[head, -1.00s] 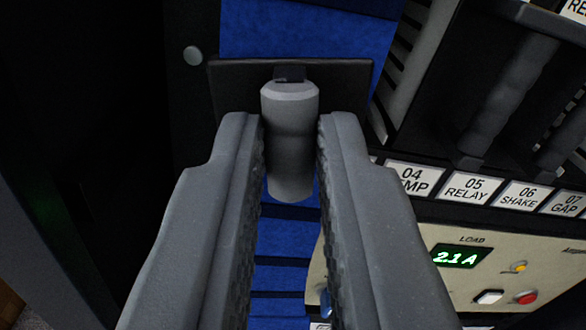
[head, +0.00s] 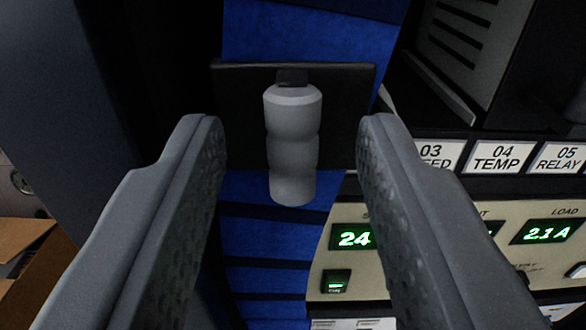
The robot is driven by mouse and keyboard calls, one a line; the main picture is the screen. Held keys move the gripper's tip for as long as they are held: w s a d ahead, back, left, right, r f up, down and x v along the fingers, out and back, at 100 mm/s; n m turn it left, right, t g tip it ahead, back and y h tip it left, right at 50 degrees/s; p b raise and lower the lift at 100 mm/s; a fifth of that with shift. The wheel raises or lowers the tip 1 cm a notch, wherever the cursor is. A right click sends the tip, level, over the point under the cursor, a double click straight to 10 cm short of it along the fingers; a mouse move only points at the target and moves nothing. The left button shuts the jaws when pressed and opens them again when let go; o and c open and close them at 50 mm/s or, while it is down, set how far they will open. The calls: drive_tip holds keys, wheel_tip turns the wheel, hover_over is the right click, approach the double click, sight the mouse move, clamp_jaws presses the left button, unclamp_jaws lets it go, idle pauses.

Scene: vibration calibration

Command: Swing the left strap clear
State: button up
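The left strap (head: 262,250) is a blue band with dark cross stripes, running down the middle of the view. A dark plate (head: 345,115) lies across it. My gripper (head: 291,135) is open, with one finger on each side of the handle and a clear gap to both. The handle is not held.
At right is a cream panel (head: 400,215) with green displays and buttons. Above it is a row of labels (head: 497,156), including 03, 04 TEMP and 05 RELAY, under dark modules. A cardboard box (head: 35,255) shows at lower left.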

drive_tip(key=s+d+b, duration=0.1)
drive_tip(key=s+b, duration=0.4)
drive_tip(key=s, duration=0.8)
drive_tip(key=shift+s, duration=0.35)
